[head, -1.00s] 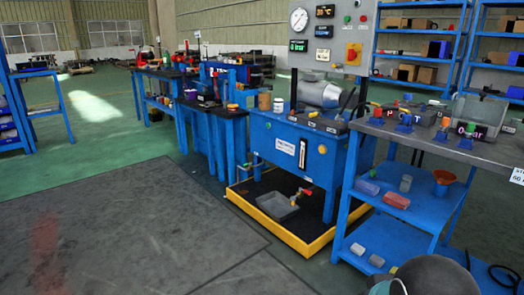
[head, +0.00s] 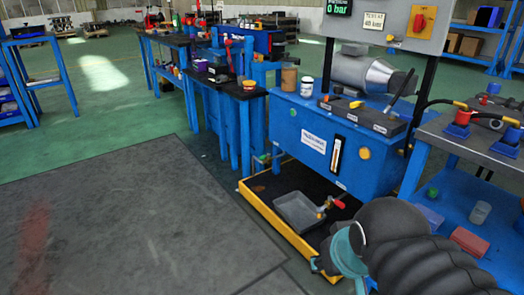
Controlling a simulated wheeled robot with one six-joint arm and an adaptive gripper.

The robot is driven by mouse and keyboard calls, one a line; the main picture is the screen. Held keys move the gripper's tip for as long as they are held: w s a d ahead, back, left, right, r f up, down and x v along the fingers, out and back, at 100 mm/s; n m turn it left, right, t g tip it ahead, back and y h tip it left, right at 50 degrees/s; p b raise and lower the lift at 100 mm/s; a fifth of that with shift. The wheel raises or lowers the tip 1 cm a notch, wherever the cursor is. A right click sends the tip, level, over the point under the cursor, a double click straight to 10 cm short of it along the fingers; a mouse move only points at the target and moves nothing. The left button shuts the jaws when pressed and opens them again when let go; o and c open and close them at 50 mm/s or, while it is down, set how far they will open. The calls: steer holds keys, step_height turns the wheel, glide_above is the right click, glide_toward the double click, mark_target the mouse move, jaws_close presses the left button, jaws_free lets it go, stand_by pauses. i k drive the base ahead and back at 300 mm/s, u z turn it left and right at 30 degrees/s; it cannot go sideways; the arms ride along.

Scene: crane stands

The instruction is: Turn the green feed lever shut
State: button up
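A valve block (head: 365,116) on top of the blue tank unit (head: 318,142) carries a yellow lever and a dark raised lever (head: 402,90). A tap with a red handle (head: 338,203) is low in front of the tank. My gripper (head: 338,270), dark with teal parts, is at the lower right, in front of the yellow-edged drip tray (head: 265,212). Whether its fingers are open is unclear.
A grey pan (head: 298,210) lies in the drip tray. A blue bench (head: 450,195) with couplings and small boxes stands close on the right. Another blue workbench (head: 230,90) is behind on the left. The grey floor mat (head: 130,215) is clear.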

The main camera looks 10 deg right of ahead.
mark_target(263, 156)
steer(key=u, duration=0.65)
steer(key=i, duration=2.65)
steer(key=z, duration=0.9)
